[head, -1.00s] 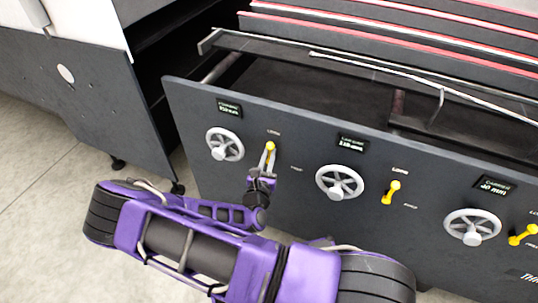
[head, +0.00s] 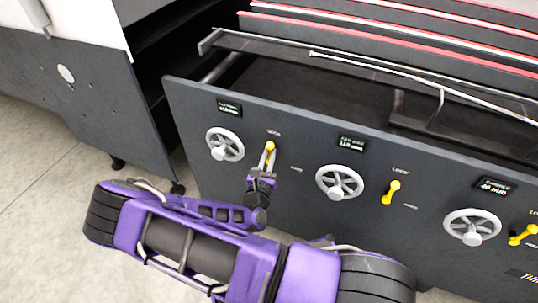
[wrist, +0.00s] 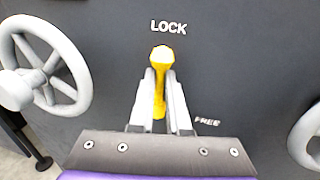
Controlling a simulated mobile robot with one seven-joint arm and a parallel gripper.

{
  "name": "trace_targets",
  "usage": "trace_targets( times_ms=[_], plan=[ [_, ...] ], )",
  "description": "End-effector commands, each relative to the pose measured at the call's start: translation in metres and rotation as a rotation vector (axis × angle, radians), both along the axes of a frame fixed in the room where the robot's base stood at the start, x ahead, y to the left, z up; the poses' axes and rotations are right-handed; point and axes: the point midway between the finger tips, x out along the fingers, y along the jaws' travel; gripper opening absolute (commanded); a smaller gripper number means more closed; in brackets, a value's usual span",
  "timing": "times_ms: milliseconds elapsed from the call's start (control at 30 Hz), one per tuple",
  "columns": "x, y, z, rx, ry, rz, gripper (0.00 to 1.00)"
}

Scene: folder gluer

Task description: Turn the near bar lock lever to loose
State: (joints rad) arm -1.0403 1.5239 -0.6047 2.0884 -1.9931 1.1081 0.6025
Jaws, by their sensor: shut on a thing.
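A yellow lock lever (head: 270,146) stands at the left of the dark front panel, and it fills the middle of the wrist view (wrist: 161,58). It points up to the word LOCK, with FREE printed to its lower right. My gripper (head: 267,160) is shut on this lever, one pale finger on each side of it in the wrist view (wrist: 160,88). The lever's knob shows above the fingertips. Its lower part is partly hidden between the fingers. The small display text above the left handwheel is too blurred to read.
A grey handwheel (head: 225,145) is left of the held lever, and another (head: 339,182) is to its right. Two more yellow levers, middle (head: 391,192) and right (head: 523,235), and a right handwheel (head: 472,227) are on the same panel. Rails and red-edged belts lie above.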

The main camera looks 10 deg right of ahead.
Motion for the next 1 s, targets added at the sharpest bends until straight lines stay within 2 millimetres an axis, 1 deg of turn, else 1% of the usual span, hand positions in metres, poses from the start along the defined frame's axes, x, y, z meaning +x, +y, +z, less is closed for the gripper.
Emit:
trace_targets(
  times_ms=[267, 467, 667, 1000],
  plan=[
    [-0.001, -0.001, 0.0, 0.013, -0.008, -0.001, 0.0],
    [-0.003, -0.004, 0.0, 0.075, -0.052, -0.001, 0.0],
    [-0.008, -0.011, -0.001, 0.196, -0.14, -0.003, 0.0],
    [-0.016, -0.022, -0.009, 0.456, -0.331, -0.002, 0.0]
  ],
)
